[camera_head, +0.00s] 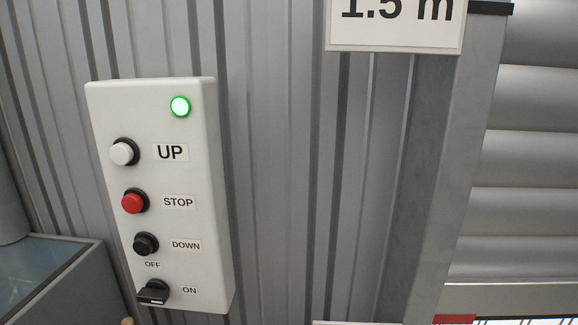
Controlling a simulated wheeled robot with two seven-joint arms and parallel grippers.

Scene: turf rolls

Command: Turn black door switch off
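A white control box (200,215) is fixed to the corrugated wall at the left of the head view. The black rotary switch (153,295) sits at its bottom, below the OFF label (152,265) and left of the ON label (190,290). Which label its handle points to I cannot tell for sure. Above it are a black DOWN button (145,244), a red STOP button (134,202) and a white UP button (124,152). A green-ringed lamp (180,107) at the top is lit. Neither of my grippers is in view.
A grey corrugated wall (285,180) fills the middle. A metal post (440,170) and a slatted shutter door (530,150) stand at the right. A "1.5 m" sign (395,40) hangs at the top. A grey glass-topped cabinet (60,285) is at the lower left.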

